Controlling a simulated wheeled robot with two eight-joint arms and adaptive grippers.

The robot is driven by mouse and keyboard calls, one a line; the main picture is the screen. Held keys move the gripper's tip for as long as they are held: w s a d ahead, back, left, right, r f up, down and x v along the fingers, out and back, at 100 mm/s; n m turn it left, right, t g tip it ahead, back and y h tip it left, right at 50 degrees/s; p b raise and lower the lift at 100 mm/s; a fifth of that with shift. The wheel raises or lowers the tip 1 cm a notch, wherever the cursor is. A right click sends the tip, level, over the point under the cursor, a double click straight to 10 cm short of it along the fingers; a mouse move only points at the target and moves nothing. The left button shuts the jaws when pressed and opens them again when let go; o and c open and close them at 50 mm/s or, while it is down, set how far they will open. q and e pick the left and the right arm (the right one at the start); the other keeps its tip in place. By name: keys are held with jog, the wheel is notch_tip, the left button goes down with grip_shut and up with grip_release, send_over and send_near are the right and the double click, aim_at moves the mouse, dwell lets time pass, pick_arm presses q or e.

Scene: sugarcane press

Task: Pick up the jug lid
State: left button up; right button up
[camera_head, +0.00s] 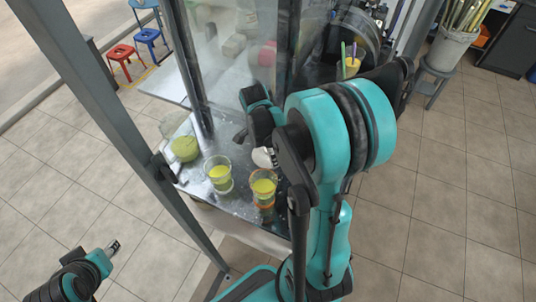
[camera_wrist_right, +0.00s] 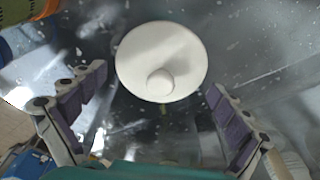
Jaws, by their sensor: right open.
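The jug lid (camera_wrist_right: 160,50) is a white round disc with a small knob, in the upper middle of the right wrist view. In the head view a white piece of it (camera_head: 262,158) shows on the metal counter, mostly hidden by my right arm. My right gripper (camera_wrist_right: 157,80) is open, with its padded fingers spread on either side below the lid and nothing between them. The lid looks apart from both fingers. A clear jug (camera_head: 184,148) with green juice stands at the counter's left. My left gripper (camera_head: 113,247) is low at the left, away from the counter; its jaws are too small to read.
A grey frame post (camera_head: 140,150) crosses in front of the counter. Glass panels (camera_head: 240,60) rise behind. Stools stand at the back left.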

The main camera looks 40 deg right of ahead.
jog(key=c, duration=1)
jog(key=shift+s, duration=0.1)
jog(key=c, duration=0.4)
jog(key=shift+c, duration=0.7)
